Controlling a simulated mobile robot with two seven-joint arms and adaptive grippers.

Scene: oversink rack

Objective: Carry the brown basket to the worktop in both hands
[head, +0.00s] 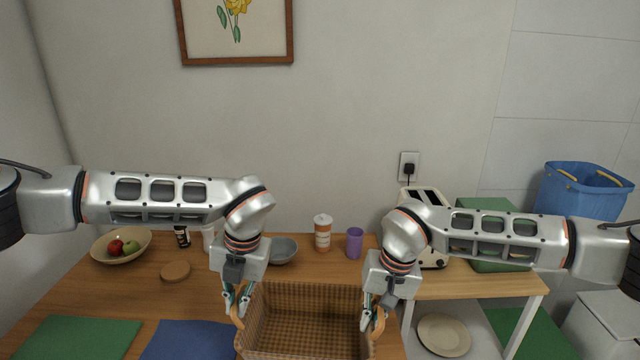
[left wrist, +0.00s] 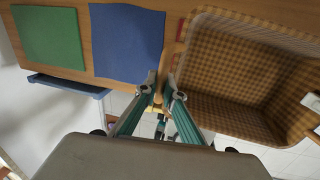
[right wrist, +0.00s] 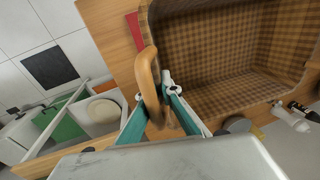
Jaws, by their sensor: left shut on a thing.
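The brown checked basket (head: 305,298) is upright and looks empty, at the front of the wooden worktop (head: 190,295). Its inside also shows in the left wrist view (left wrist: 225,70) and in the right wrist view (right wrist: 225,45). My left gripper (head: 236,304) is shut on the basket's left handle (head: 239,312); the handle is mostly hidden between the fingers in its wrist view. My right gripper (head: 373,306) is at the right handle (right wrist: 149,80), with its fingers on either side of it and apart. I cannot tell whether the basket's underside touches the worktop.
A blue mat (head: 188,341) and a green mat (head: 82,338) lie left of the basket. A grey bowl (head: 283,251), an orange-and-white cup (head: 322,232), a purple cup (head: 354,242) and a toaster (head: 432,249) stand behind it. A fruit bowl (head: 108,253) is far left. A plate (head: 444,334) sits lower right.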

